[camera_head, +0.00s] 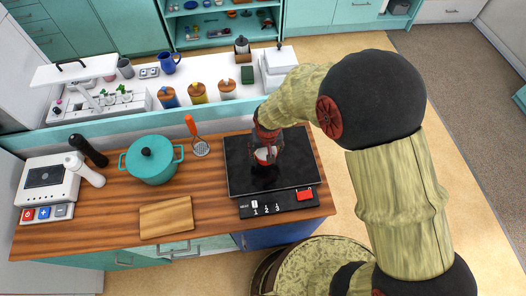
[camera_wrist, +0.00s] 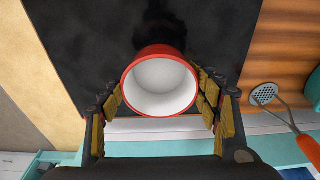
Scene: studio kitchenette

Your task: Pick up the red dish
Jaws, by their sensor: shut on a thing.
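The red dish (camera_wrist: 160,84) has a red rim and a white inside. In the wrist view it sits between the two fingers of my gripper (camera_wrist: 160,98), with finger pads against its left and right sides. In the head view the dish (camera_head: 263,156) shows as a small red and white shape under my gripper (camera_head: 266,148), over the black cooktop (camera_head: 240,178). My gripper is shut on the dish. The head view does not clearly show whether the dish touches the cooktop. My fingers partly hide it there.
A teal pot (camera_head: 152,160), a wooden board (camera_head: 166,217) and an orange-handled masher (camera_head: 196,135) are on the wooden counter, left of the cooktop. Several lidded jars (camera_head: 198,92) stand on the white counter behind. A red item (camera_head: 305,194) lies at the cooktop's front right.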

